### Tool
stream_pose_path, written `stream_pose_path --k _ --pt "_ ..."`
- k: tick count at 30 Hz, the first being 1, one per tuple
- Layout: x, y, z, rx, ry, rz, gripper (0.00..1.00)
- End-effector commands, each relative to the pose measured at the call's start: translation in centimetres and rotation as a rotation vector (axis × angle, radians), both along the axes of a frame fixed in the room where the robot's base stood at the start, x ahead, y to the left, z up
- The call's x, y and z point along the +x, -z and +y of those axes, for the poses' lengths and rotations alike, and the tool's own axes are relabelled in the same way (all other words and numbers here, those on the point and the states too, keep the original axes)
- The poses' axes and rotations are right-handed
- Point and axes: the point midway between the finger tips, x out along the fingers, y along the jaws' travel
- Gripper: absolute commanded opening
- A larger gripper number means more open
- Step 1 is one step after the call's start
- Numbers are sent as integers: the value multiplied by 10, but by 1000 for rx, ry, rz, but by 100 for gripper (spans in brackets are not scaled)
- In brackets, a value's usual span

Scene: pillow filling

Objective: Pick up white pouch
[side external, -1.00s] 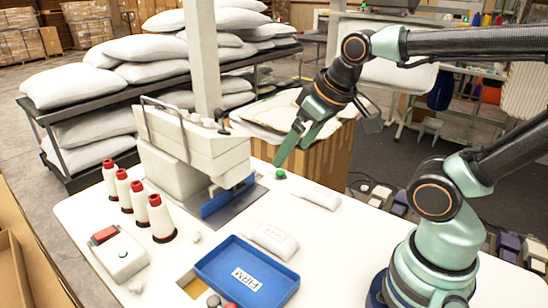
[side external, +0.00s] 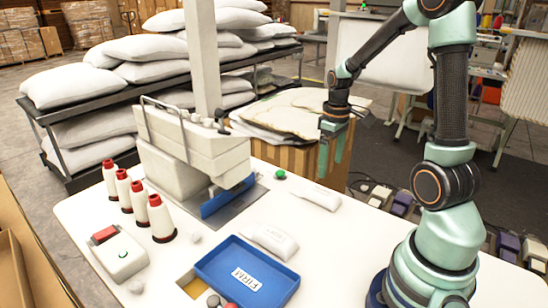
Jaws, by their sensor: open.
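Two white pouches lie on the white table. The far white pouch (side external: 321,197) lies near the table's back right edge. The near white pouch (side external: 270,241) lies just behind the blue tray and has small, unreadable print on it. My gripper (side external: 330,170) is open and empty, with its green fingers pointing down. In the picture it is just above the far pouch, apart from it; I cannot tell the exact height.
A blue tray (side external: 272,292) marked FIRM sits at the table's front. A sewing machine (side external: 190,150) stands left of the pouches, with several thread cones (side external: 160,217) beside it. A green button (side external: 280,174) is near the back edge. A cardboard box (side external: 290,158) stands behind the table.

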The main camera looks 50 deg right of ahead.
Motion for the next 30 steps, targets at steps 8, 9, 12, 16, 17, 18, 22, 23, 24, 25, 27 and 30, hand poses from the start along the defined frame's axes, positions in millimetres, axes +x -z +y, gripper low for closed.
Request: stream_pose_path --k 8,9,12,16,17,18,22,23,24,25,27,30 --pt "-1 45 1 4 0 6 100" --pt "-1 51 0 3 0 5 100" --pt "-1 60 0 2 0 3 100" --pt "0 66 0 1 1 2 100" --pt "0 68 0 1 1 2 100" --pt "0 71 -1 1 1 2 100" --pt "0 86 -4 3 1 5 100" --pt "0 90 -5 3 1 4 100" --pt "0 96 -6 3 2 5 100" --pt "1 99 -6 2 2 4 100" --pt "1 107 -6 2 1 3 100" --pt "1 114 -6 1 1 2 100"
